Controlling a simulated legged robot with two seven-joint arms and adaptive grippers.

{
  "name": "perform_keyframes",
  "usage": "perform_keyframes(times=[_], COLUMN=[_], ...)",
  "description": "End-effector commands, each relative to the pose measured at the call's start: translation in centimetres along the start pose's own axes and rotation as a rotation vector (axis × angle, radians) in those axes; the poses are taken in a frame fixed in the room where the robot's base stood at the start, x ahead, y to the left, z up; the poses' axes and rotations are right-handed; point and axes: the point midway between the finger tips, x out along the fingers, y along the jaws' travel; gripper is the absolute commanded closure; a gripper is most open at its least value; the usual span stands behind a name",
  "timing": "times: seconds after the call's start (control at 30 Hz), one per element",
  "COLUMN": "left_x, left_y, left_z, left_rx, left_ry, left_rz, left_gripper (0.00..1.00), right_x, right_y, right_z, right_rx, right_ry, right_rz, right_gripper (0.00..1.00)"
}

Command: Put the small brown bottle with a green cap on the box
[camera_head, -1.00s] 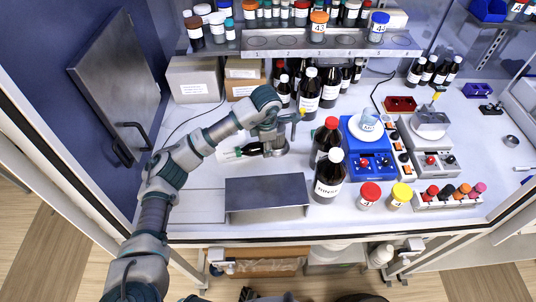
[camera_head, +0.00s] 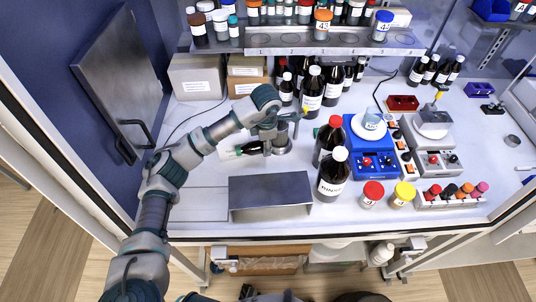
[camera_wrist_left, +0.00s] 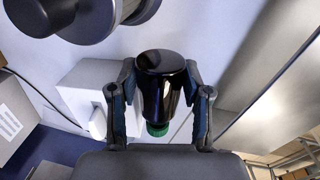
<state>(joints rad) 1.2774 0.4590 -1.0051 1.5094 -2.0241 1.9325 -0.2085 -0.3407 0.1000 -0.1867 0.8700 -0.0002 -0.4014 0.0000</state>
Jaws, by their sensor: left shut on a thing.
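The small brown bottle (camera_head: 251,148) with a green cap shows as a dark, sideways shape low over the bench in the head view. In the left wrist view the bottle (camera_wrist_left: 162,88) sits between the two fingers, its green cap pointing down toward the palm. My left gripper (camera_head: 267,146) is shut on it; in the wrist view its fingers (camera_wrist_left: 160,95) touch both sides. A grey metal box (camera_head: 270,190) with a flat, empty top stands nearer the front edge. Two cardboard boxes (camera_head: 196,77) (camera_head: 246,66) stand at the back left. My right gripper is out of view.
A round metal stand (camera_head: 283,144) is right beside the gripper. A large brown bottle with a white cap (camera_head: 333,176) and one with a red cap (camera_head: 328,139) stand to the right. A shelf (camera_head: 330,42) of bottles hangs above. Bench left of the metal box is clear.

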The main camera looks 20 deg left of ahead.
Motion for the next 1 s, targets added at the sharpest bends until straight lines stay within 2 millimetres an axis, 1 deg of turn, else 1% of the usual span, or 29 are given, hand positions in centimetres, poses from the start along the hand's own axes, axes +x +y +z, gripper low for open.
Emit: perform_keyframes(times=[0.03, 0.23, 0.3, 0.33, 0.43, 0.5, 0.63, 0.77, 0.93, 0.97, 1.0], left_x=[0.6, 2.4, 3.6, 4.0, 5.3, 5.6, 5.7, 5.9, 6.2, 6.2, 6.2], left_y=[-0.1, -0.5, -0.8, -0.9, -1.1, -1.1, -0.9, -0.9, -0.8, -0.8, -0.8], left_z=[0.0, 0.4, 0.5, 0.5, 0.7, 0.7, 0.4, 0.3, 0.1, 0.1, 0.2], left_rx=[0.000, 0.001, 0.001, 0.002, 0.002, 0.002, 0.002, 0.002, 0.001, 0.001, 0.001], left_ry=[0.000, 0.004, 0.006, 0.006, 0.006, 0.005, 0.003, 0.002, 0.001, 0.001, 0.001], left_rz=[0.000, 0.002, 0.001, 0.002, 0.004, 0.006, 0.005, 0.003, 0.003, 0.003, 0.003], left_gripper=[0.89, 0.89, 0.89, 0.89, 0.89, 0.89, 0.89, 0.89, 0.89, 0.47, 0.37], right_x=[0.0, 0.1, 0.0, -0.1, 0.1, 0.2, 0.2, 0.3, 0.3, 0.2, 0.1], right_y=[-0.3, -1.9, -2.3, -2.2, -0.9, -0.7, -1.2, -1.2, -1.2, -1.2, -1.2], right_z=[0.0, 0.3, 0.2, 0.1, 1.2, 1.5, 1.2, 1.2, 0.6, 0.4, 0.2], right_rx=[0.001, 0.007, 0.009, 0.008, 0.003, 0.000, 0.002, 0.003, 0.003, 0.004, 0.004], right_ry=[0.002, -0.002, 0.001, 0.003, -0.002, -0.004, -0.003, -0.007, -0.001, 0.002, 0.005], right_rz=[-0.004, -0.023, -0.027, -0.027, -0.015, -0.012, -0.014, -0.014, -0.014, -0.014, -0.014], right_gripper=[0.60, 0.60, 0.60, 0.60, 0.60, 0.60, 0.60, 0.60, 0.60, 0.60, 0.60])
